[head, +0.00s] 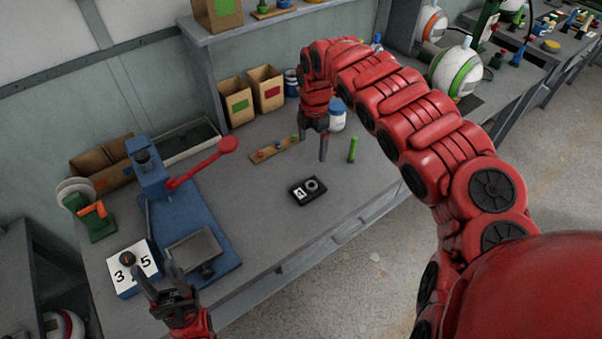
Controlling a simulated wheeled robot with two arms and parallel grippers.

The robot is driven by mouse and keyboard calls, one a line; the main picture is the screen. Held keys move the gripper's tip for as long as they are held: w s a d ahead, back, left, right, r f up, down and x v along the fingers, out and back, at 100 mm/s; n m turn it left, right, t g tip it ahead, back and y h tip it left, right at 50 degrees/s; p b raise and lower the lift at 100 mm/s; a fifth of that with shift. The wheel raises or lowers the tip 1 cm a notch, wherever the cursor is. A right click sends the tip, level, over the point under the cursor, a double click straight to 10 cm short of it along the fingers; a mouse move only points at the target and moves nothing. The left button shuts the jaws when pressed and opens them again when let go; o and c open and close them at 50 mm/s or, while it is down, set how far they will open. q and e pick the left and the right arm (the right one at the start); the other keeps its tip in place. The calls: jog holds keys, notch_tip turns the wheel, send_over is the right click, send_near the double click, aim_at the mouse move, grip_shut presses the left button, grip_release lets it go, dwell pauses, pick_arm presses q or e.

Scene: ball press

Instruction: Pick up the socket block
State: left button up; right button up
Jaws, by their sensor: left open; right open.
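The socket block looks to be the small black block (309,190) with a round socket and a white label that seems to read 4. It lies flat on the grey workbench (262,222), right of the blue press. My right gripper (313,156) is open and empty, pointing down above the bench, behind the block and apart from it. My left gripper (158,284) is open and empty at the front left, near the white numbered block (132,268) with a dark ball on top. I cannot tell whether it touches that block.
The blue press (195,222) with its red lever (205,162) stands on the left. A green upright peg (352,149) and a white jar (337,115) stand near my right gripper. A wooden peg strip (273,150) lies behind. Bench right of the press is mostly clear.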

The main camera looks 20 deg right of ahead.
jog(key=b, duration=0.3)
send_near(312, 186)
notch_tip(312, 186, down, 2)
jog(key=shift+w+d+f+p, duration=0.15)
jog(key=shift+p, duration=0.8)
jog(key=shift+f, duration=0.5)
jog(key=shift+f+p, duration=0.4)
notch_tip(312, 186, down, 3)
jog(key=shift+p, duration=0.55)
jog(key=shift+f, duration=0.7)
jog(key=shift+c, duration=0.3)
jog(key=c, duration=1.1)
jog(key=shift+r, duration=0.15)
